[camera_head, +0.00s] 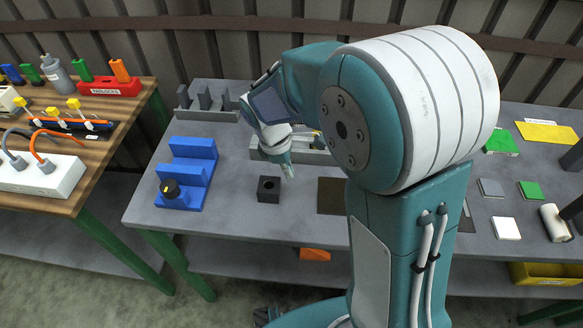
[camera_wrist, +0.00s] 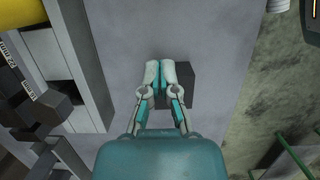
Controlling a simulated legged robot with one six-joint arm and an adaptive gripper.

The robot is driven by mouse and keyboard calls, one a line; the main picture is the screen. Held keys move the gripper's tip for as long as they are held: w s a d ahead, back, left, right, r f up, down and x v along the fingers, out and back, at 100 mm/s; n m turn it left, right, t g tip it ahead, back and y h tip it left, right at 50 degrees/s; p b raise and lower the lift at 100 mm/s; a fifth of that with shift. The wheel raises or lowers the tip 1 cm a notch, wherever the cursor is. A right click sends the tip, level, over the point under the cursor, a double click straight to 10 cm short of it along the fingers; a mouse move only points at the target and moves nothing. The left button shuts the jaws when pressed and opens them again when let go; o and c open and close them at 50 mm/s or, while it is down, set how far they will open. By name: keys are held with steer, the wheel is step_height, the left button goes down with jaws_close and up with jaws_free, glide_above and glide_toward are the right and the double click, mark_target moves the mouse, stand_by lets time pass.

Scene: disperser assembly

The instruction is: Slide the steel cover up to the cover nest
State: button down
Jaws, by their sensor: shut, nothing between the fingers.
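My gripper (camera_head: 287,172) points down over the grey table, its fingers closed together and empty. In the wrist view, the fingertips (camera_wrist: 161,70) are just beside a dark block (camera_wrist: 184,85), partly in front of it; I cannot tell whether they touch. In the head view the dark block (camera_head: 268,190) is a small box with a round opening on top, just left of the gripper. A flat dark square (camera_head: 331,195) lies to the right, partly hidden by my arm. I cannot tell for sure which piece is the steel cover or the cover nest.
A blue stepped fixture (camera_head: 193,165) with a black knob (camera_head: 171,188) stands at left. A grey slotted rack (camera_head: 206,100) is at the back left. Grey, green and white squares lie at right near a white roll (camera_head: 554,222). My arm hides the table's middle.

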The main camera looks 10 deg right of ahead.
mark_target(339, 193)
steer(key=x, duration=0.6)
steer(key=shift+s+f, duration=0.1)
steer(key=shift+f, duration=0.3)
steer(key=d, duration=0.1)
steer(key=s+d, duration=0.1)
steer(key=d, duration=0.1)
steer(key=shift+d, duration=0.1)
steer(key=shift+s+d, duration=0.1)
steer(key=shift+d, duration=0.35)
steer(key=d, duration=0.2)
steer(key=s+d, duration=0.1)
steer(key=d, duration=0.1)
steer(key=s+d, duration=0.1)
steer(key=d, duration=0.2)
steer(key=shift+s, duration=0.1)
steer(key=shift+a, duration=0.2)
